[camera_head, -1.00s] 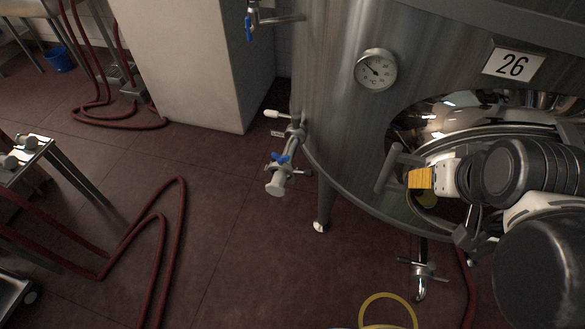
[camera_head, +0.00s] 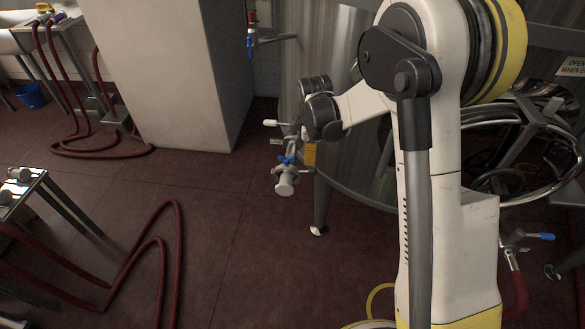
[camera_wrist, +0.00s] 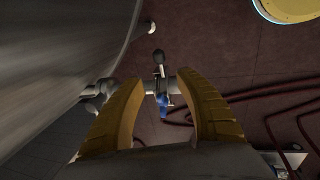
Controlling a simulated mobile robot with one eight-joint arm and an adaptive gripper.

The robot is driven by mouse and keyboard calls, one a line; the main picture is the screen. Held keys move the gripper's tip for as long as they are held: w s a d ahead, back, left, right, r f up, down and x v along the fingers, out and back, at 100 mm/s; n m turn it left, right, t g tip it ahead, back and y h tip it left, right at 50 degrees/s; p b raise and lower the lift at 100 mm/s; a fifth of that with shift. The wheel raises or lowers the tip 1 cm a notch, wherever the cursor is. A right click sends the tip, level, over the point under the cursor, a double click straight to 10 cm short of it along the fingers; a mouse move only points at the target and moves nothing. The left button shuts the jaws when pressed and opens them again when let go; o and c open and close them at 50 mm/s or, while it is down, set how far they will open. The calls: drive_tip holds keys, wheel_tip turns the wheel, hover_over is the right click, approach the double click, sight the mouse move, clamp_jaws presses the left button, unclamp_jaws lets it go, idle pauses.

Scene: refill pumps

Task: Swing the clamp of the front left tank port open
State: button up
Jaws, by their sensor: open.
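The tank port (camera_head: 287,180) sticks out low from the left side of the steel tank (camera_head: 345,160). It has a blue valve handle (camera_head: 286,160) and a pale lever (camera_head: 270,123) pointing left near its inner end. My gripper (camera_wrist: 160,82) is open; its orange fingers frame the port fitting (camera_wrist: 158,62) and the blue handle (camera_wrist: 163,103) in the wrist view. In the head view one orange finger (camera_head: 310,154) shows just right of the port. The clamp itself is partly hidden behind my wrist, and I cannot tell whether the fingers touch anything.
Another port with a blue handle (camera_head: 540,236) is at the right, behind my arm. Red hoses (camera_head: 165,255) lie on the floor to the left. A white pillar (camera_head: 170,70) stands behind; the floor between is clear.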

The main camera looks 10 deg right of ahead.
sight(309, 170)
drive_tip(key=f+b, duration=0.1)
drive_tip(key=f, duration=0.2)
drive_tip(key=w+f+b, duration=0.1)
drive_tip(key=f, duration=0.3)
drive_tip(key=w+f+b, duration=0.1)
drive_tip(key=f+b, duration=0.1)
drive_tip(key=f, duration=0.2)
drive_tip(key=shift+d+f, duration=0.1)
drive_tip(key=shift+d, duration=0.15)
drive_tip(key=shift+c, duration=0.2)
clamp_jaws()
